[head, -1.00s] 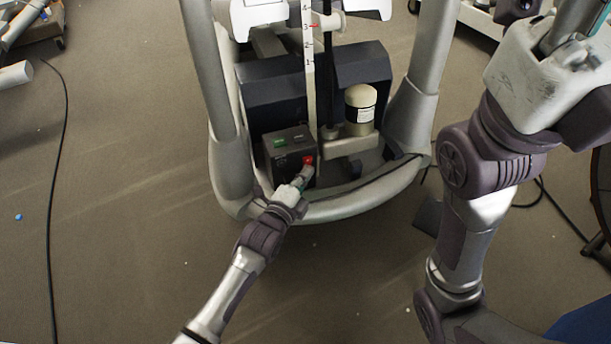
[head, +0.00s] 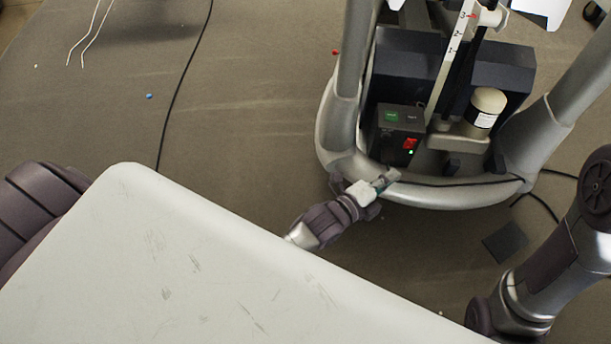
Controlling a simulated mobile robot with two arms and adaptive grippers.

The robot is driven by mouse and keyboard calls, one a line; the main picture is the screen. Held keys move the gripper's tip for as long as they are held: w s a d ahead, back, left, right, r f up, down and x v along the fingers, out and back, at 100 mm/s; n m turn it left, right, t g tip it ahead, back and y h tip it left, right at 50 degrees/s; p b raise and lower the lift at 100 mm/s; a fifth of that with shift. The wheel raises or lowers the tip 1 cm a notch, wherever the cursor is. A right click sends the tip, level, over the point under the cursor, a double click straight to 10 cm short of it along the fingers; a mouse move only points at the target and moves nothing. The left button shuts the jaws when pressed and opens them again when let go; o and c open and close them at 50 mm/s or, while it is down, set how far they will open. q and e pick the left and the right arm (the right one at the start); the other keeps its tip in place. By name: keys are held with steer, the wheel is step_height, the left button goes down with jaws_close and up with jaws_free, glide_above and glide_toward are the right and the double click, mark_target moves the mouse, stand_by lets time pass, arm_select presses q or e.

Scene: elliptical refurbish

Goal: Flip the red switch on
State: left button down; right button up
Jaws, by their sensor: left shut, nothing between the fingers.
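The red switch (head: 410,143) is on the front of a small dark box (head: 401,119) at the base of the elliptical machine (head: 338,125). A small green light shows just below the switch. A green label is on top of the box. My left gripper (head: 391,176) is shut and empty, below and slightly left of the switch, near the curved front of the frame. It is apart from the switch and does not cover it. My right gripper is out of view; only part of my right arm shows at the right edge.
A white-capped cylinder (head: 486,108) stands right of the box. The grey tubular frame curves around the box in front. A black cable (head: 183,87) runs over the floor at left. A dark flat piece (head: 505,241) lies on the floor at right.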

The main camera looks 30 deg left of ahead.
arm_select(q)
steer(key=s+a+f+n+g+y+p, duration=0.1)
steer(key=s+a+n+g+y+p, duration=0.1)
steer(key=s+a+n+p, duration=0.3)
steer(key=s+a+f+n+g+y+p, duration=0.2)
steer(key=s+a+n+g+p, duration=0.3)
steer(key=s+p, duration=0.8)
steer(key=a+p, duration=0.2)
steer(key=p, duration=0.5)
steer(key=shift+s+a+f+n+y, duration=0.2)
steer(key=shift+a+n+y, duration=0.1)
steer(key=shift+a, duration=0.1)
